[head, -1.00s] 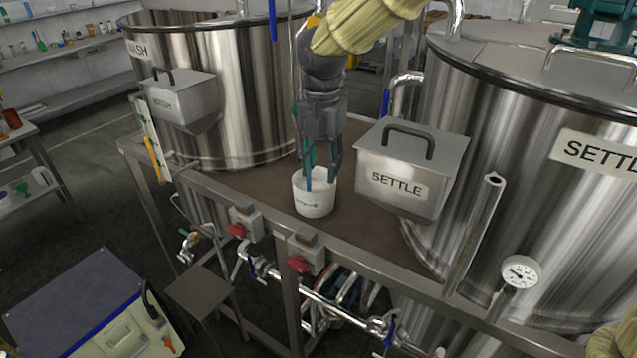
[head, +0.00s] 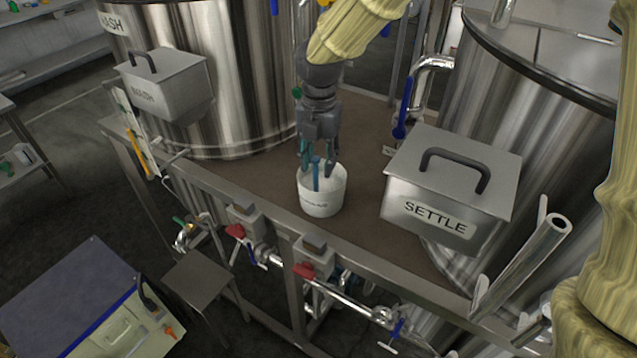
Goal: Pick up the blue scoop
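The blue scoop (head: 316,174) stands upright in a white bucket (head: 322,204) on the brown deck between two steel tanks. Only its handle shows above the bucket's rim; its lower part is hidden inside. My gripper (head: 318,168) points down over the bucket, with its fingertips at about the rim. The fingers are spread, one on each side of the handle in the picture. I see no clear contact between the fingers and the handle.
A steel box marked SETTLE (head: 449,208) is close on the right, and a box marked WASH (head: 163,84) hangs at the left tank. A metal rail (head: 262,225) with red-handled valves runs in front. The deck beside the bucket is bare.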

